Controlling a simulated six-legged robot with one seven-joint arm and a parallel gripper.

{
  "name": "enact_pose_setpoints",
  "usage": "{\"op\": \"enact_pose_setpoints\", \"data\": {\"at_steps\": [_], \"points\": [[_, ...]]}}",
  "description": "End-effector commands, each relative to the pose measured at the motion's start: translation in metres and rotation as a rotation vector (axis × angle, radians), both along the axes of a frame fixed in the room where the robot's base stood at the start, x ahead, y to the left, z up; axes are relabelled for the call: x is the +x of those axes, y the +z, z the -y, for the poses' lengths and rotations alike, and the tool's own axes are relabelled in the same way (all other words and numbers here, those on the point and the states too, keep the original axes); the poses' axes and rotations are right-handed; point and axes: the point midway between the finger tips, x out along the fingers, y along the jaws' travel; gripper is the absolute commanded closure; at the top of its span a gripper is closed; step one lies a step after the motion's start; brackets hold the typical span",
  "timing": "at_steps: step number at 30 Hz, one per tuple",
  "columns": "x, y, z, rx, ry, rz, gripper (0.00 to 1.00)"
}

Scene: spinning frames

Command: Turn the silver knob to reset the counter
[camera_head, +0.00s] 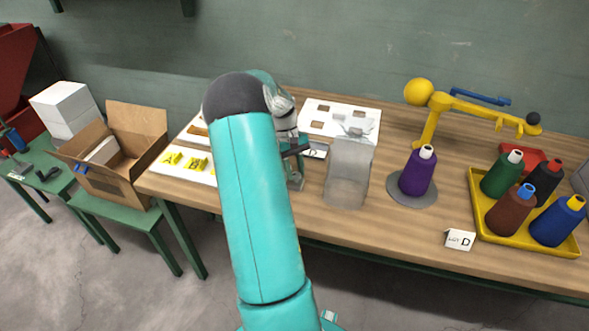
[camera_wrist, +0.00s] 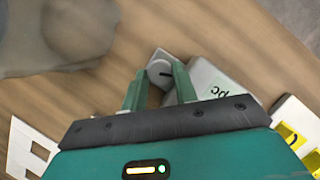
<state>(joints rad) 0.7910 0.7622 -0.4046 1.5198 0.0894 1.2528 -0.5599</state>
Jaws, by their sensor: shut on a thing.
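The silver knob (camera_wrist: 159,72) is a round grey disc with a dark slot, on the end of the pale grey counter (camera_wrist: 207,78) in the wrist view. In the head view my gripper (camera_head: 296,148) is low over the table behind my teal arm. The arm and gripper hide the knob and most of the counter there.
A clear bin (camera_head: 347,175) stands close right of my gripper. A purple cone (camera_head: 417,172) stands on a grey disc, beside a yellow arm stand (camera_head: 432,120). A yellow tray (camera_head: 490,232) holds several cones. White boards with cut-outs (camera_head: 362,112) lie behind; an open carton (camera_head: 118,185) is left.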

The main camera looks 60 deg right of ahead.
Motion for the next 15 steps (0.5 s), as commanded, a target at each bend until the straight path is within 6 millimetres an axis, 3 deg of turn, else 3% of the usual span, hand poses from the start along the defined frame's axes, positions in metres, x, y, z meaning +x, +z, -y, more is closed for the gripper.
{"op": "enact_pose_setpoints", "data": {"at_steps": [10, 11, 13, 15], "points": [[0.0008, 0.0001, 0.0007, -0.003, -0.001, 0.002, 0.94], [0.0008, 0.0001, 0.0007, -0.003, -0.001, 0.002, 0.65], [0.0009, 0.0000, 0.0005, -0.002, 0.000, 0.002, 0.52], [0.0012, -0.0001, 0.0000, 0.000, 0.000, 0.002, 0.50]]}}
